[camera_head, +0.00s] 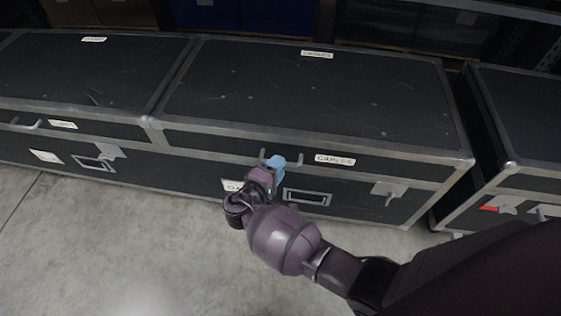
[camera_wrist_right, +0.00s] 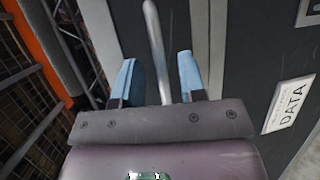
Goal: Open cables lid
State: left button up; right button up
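The cables case is a black case with silver edges in the middle of the head view. Its lid (camera_head: 300,90) is closed and carries "CABLES" labels on top and front. A metal handle (camera_head: 298,160) is on the lid's front; its bar (camera_wrist_right: 157,50) also shows in the right wrist view. My right gripper (camera_head: 276,165) is at the handle's left part. In the wrist view its blue fingers (camera_wrist_right: 157,75) stand open on either side of the bar, with gaps visible. A latch (camera_head: 387,190) is on the case's right front; any left latch is hidden. My left gripper is not in view.
A similar closed case (camera_head: 80,75) adjoins on the left. Another case (camera_head: 525,110) stands on the right past a narrow gap. Shelves with bins (camera_head: 210,14) are behind. A "DATA" label (camera_wrist_right: 290,103) is on the lower front. Bare concrete floor (camera_head: 110,240) lies in front.

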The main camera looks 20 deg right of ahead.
jog(key=shift+x, duration=1.3)
grip_shut()
